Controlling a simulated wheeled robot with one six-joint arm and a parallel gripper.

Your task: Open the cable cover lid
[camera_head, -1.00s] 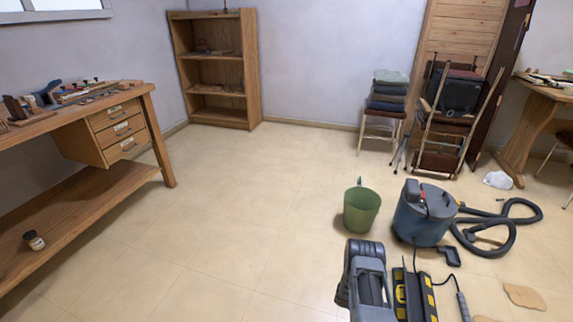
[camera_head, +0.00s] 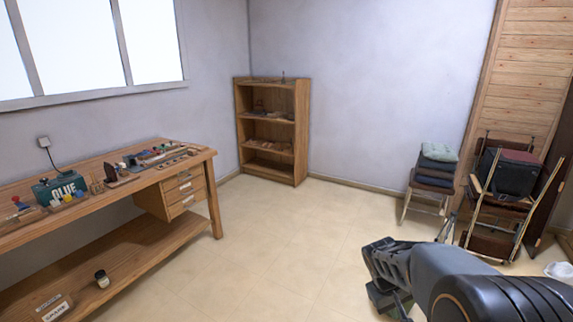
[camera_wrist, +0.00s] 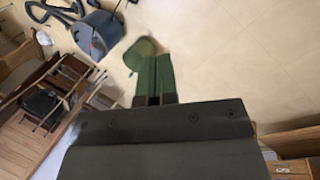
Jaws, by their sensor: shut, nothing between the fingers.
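The cable cover and its lid are not in either current view. My gripper (camera_wrist: 155,78) shows in the wrist view as two dark green-grey fingers side by side, shut with nothing held. It points over the floor toward a green bucket (camera_wrist: 138,50), and the fingers cover part of that bucket. In the head view my arm fills the lower right and the fingertips cannot be made out clearly.
A blue-grey vacuum (camera_wrist: 99,34) with a hose lies beyond the bucket. The floor (camera_head: 310,240) between is clear.

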